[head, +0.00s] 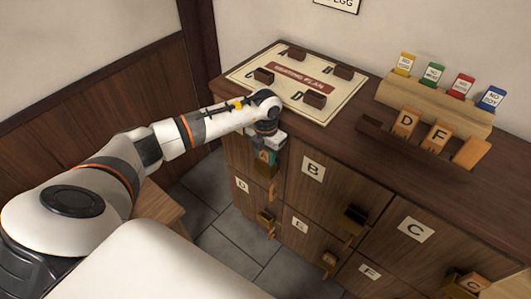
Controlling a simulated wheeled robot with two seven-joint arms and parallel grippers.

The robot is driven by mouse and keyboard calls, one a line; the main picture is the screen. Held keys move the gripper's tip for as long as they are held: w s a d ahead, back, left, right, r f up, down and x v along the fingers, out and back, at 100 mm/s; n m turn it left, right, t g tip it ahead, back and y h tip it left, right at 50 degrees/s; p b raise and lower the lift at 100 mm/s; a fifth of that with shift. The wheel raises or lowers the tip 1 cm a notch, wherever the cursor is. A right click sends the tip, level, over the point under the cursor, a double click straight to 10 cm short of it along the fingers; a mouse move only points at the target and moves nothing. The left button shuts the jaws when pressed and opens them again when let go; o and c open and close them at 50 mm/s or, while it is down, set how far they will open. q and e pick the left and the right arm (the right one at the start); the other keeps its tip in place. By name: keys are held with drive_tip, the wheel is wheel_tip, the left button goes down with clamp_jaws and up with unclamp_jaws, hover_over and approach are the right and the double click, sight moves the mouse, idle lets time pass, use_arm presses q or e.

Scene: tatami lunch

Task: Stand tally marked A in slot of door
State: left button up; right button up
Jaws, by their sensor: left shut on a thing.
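My left gripper (268,140) is shut on the tally marked A (264,157), a small orange block with a letter on its face. It holds it at the front of the cabinet's upper left door, left of door B (313,168). The gripper and tally cover much of that door, and its label and slot are not clearly visible. I cannot tell whether the tally touches a slot. My right gripper is not in view.
Tallies D (404,122) and F (436,136) and a tilted orange one (471,153) sit in a dark rack on the cabinet top. A seating plan board (250,88) lies behind my left gripper. Dark holders (356,217) stick out from the doors.

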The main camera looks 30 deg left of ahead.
use_arm(q)
drive_tip(key=o, duration=1.7)
drive_tip(key=shift+r, duration=0.1)
drive_tip(key=shift+r+p, duration=2.5)
drive_tip(key=shift+r, duration=1)
